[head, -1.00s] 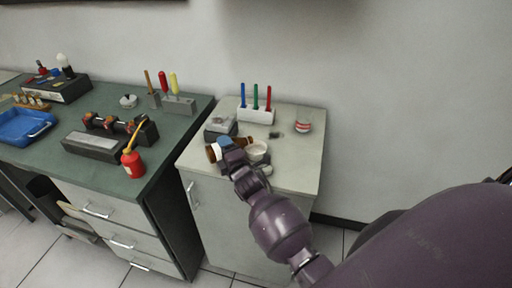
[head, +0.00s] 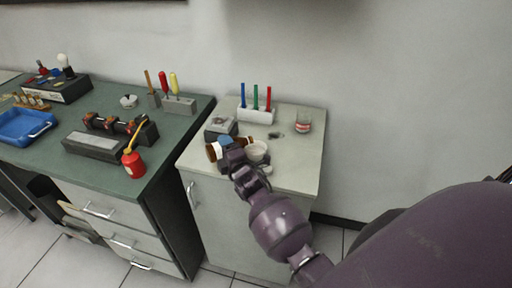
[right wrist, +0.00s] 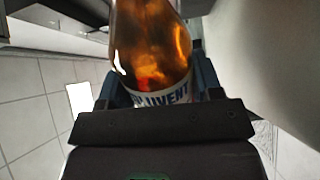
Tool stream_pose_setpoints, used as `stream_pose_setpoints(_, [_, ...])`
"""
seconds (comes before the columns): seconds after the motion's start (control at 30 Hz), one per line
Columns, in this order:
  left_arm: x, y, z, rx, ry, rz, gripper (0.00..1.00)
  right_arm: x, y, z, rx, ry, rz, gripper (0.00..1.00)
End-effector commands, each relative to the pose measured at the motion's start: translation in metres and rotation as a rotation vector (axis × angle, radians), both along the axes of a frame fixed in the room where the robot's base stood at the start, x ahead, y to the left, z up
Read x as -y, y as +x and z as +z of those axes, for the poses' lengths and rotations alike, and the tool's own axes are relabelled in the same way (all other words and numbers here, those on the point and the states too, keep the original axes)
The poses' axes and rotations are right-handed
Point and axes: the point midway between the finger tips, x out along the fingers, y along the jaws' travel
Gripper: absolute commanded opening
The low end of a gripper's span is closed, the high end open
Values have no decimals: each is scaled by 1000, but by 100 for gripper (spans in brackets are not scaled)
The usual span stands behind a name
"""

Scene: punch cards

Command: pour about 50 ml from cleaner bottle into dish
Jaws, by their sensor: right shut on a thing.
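The cleaner bottle (head: 214,151) is brown and lies nearly level in the air, its neck toward the right. My right gripper (head: 231,150) is shut around its middle and hides part of it. In the right wrist view the amber bottle (right wrist: 150,45) sits between the fingers (right wrist: 160,92), with a pale label reading partly "LVENT". The dish (head: 258,147) is a small pale bowl on the light cabinet top, just right of the gripper. The bottle's mouth is close to the dish's far left rim. I cannot make out any stream or the dish's contents. My left gripper is out of view.
On the cabinet top (head: 300,165), a pen holder (head: 256,116) with three markers stands behind, a grey device (head: 220,126) at left, and a small jar (head: 304,122) at right. A small pale round item (head: 266,170) lies before the dish. A red oil can (head: 133,163) stands on the green bench.

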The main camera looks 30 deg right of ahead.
Motion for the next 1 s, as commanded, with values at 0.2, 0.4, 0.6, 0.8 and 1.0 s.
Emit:
stream_pose_setpoints(0.2, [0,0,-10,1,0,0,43,-1,0,-8,-3,-77,0,27])
stream_pose_setpoints(0.4, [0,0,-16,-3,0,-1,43,5,0,-4,-25,-350,-1,27])
stream_pose_setpoints(0.6, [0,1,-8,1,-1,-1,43,8,0,2,-30,-425,-2,27])
stream_pose_setpoints(0.8, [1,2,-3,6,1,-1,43,10,-1,4,-37,-496,-2,27])
stream_pose_setpoints(1.0, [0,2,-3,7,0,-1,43,10,0,4,-37,-497,-2,27])
